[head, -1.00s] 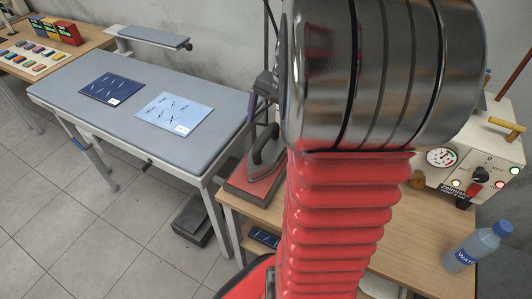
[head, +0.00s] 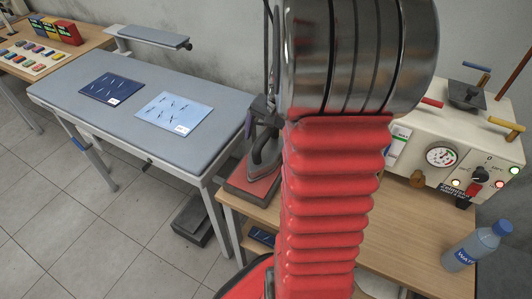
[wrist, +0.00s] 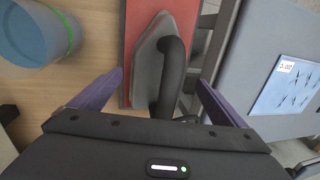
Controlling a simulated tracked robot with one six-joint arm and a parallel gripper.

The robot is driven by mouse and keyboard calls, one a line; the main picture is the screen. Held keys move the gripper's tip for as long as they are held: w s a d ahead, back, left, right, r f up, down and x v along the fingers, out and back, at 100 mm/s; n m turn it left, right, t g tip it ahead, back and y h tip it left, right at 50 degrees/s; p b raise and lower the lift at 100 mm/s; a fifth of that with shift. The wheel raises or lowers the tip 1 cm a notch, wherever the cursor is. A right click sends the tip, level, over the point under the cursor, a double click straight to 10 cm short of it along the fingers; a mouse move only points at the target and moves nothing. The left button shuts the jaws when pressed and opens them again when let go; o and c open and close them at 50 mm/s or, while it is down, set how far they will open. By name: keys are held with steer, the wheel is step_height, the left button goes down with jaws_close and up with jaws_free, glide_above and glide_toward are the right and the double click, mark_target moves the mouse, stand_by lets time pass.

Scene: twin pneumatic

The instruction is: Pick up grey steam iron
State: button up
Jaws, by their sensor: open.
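The grey steam iron (wrist: 148,62) with a black looped handle (wrist: 173,70) lies on a red pad (wrist: 133,20) in the wrist view. In the head view the iron (head: 262,155) sits on its red pad (head: 250,186) at the left end of the wooden table, partly hidden by my arm. My gripper (wrist: 159,80) is open, with one purple finger on each side of the iron's rear part and handle. The fingers look apart from the iron. In the head view my gripper (head: 264,108) shows partly, just above the iron.
A blue container (wrist: 28,35) stands left in the wrist view. A grey ironing table (head: 140,135) with two printed sheets is left of the iron. The steam generator (head: 450,135) and a water bottle (head: 472,247) stand right on the wooden table (head: 410,240).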

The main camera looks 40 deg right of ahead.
mark_target(265, 151)
steer(key=f, duration=0.3)
steer(key=shift+w+a+f, duration=0.1)
steer(key=shift+w+a, duration=0.1)
steer(key=shift+c, duration=0.2)
steer(key=c, duration=2.1)
steer(key=shift+w+d, duration=0.1)
